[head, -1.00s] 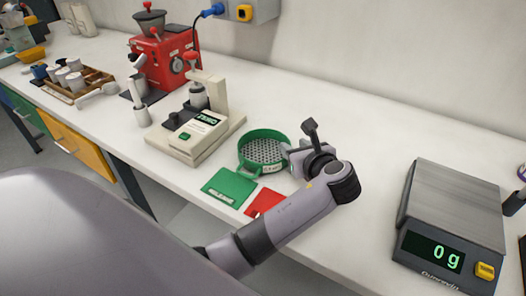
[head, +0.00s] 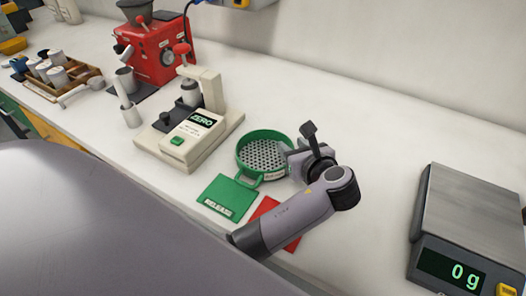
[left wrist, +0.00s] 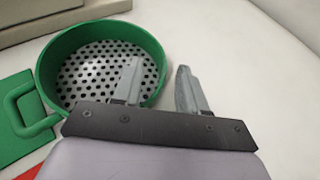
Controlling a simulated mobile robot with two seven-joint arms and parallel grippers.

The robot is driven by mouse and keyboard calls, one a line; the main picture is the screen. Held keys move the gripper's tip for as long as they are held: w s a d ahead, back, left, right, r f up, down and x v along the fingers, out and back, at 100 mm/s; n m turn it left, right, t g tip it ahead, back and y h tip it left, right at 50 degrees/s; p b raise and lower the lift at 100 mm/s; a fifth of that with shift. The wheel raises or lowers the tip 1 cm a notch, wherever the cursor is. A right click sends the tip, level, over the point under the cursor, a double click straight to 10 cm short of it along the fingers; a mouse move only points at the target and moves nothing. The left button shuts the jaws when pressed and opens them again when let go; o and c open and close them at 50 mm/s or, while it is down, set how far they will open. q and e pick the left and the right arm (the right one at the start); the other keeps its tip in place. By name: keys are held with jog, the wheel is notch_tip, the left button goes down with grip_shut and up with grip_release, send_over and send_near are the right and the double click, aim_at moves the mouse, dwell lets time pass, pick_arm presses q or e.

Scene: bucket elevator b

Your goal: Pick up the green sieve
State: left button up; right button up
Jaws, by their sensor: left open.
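The green sieve (head: 262,152), a round pan with a perforated grey bottom and a loop handle, sits on the white bench. Its handle points toward the green card at the front. My left gripper (head: 288,152) is open at the sieve's right side. In the left wrist view, the left finger overlaps the inside of the sieve (left wrist: 60,92), and the right finger is outside it. The rim passes between the open fingers (left wrist: 159,66) in that picture; contact and exact height cannot be told. My right gripper is not in view.
A green card (head: 226,198) and a partly covered red card (head: 264,207) lie in front of the sieve. A beige weighing device (head: 190,135) stands to its left, a red machine (head: 152,50) behind that. A scale (head: 470,215) reading 0 g is at right. The bench behind the sieve is clear.

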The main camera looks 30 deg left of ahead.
pick_arm(q)
jog(key=shift+w+a+f, duration=0.1)
jog(key=shift+w+a, duration=0.1)
grip_shut()
dwell(0.4)
